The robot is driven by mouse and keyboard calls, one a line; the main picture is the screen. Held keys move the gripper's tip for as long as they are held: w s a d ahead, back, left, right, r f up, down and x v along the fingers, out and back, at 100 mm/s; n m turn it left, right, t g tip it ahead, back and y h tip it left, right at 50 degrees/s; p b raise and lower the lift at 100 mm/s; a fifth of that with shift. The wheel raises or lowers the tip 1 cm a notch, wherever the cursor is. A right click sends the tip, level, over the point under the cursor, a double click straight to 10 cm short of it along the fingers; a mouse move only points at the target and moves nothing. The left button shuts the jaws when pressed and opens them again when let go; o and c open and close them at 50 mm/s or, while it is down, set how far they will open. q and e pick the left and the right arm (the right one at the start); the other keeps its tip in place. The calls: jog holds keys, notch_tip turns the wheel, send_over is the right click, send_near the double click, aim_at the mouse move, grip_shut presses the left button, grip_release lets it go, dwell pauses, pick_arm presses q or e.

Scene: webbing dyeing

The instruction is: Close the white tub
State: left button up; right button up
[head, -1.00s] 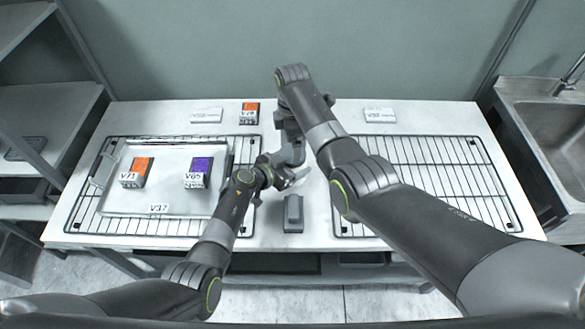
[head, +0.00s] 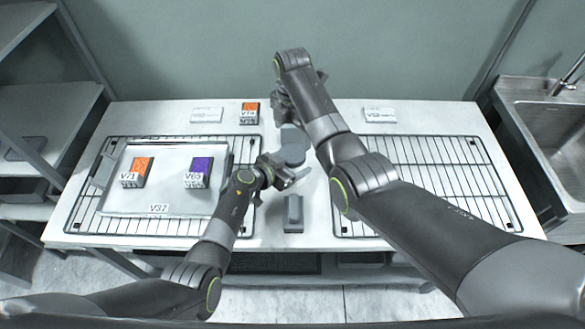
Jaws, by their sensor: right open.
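No white tub wall shows clearly; the arms partly cover this spot. My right gripper (head: 283,104) is open, behind and above the round piece and apart from it. My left gripper (head: 287,178) is just in front of the round piece; its jaws are too small and dark to read.
A steel tray (head: 120,198) on the left rack (head: 75,215) holds an orange block (head: 139,168) and a purple block (head: 199,170). Another orange block (head: 249,113) stands behind. A grey block (head: 293,212) is near the front. The right rack (head: 440,165) is empty; a sink (head: 550,115) is at right.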

aim_at(292, 153)
jog(key=shift+r, duration=0.1)
dwell(0.3)
jog(key=shift+f, duration=4)
jog(key=c, duration=1)
jog(key=m, duration=0.6)
jog(key=o, duration=1.1)
